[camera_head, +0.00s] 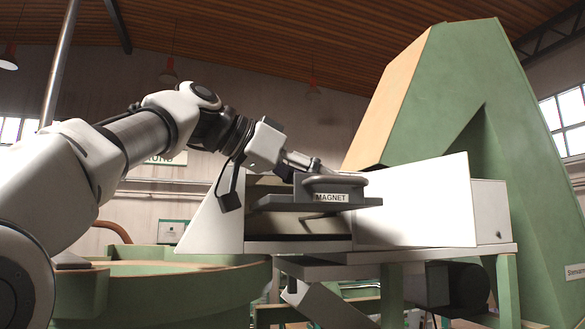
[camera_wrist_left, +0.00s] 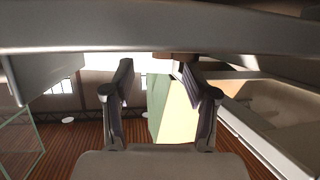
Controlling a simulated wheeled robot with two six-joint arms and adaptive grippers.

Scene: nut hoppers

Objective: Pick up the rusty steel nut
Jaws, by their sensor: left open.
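My left gripper (camera_head: 312,163) reaches in from the left, its fingers just above the grey block labelled MAGNET (camera_head: 332,198). In the left wrist view the two fingers (camera_wrist_left: 155,72) stand apart with a gap between them. A small brown piece (camera_wrist_left: 175,56) shows by the right fingertip, against the edge of a grey bar. It may be the rusty steel nut, but it is mostly hidden and I cannot tell. No nut shows clearly in the head view. My right gripper is in neither view.
The magnet sits in front of a white chute (camera_head: 415,205) on a green stand. A tall green hopper (camera_head: 525,130) rises at the right. A round green tub (camera_head: 165,295) is below my left arm. The air above the magnet is mostly clear.

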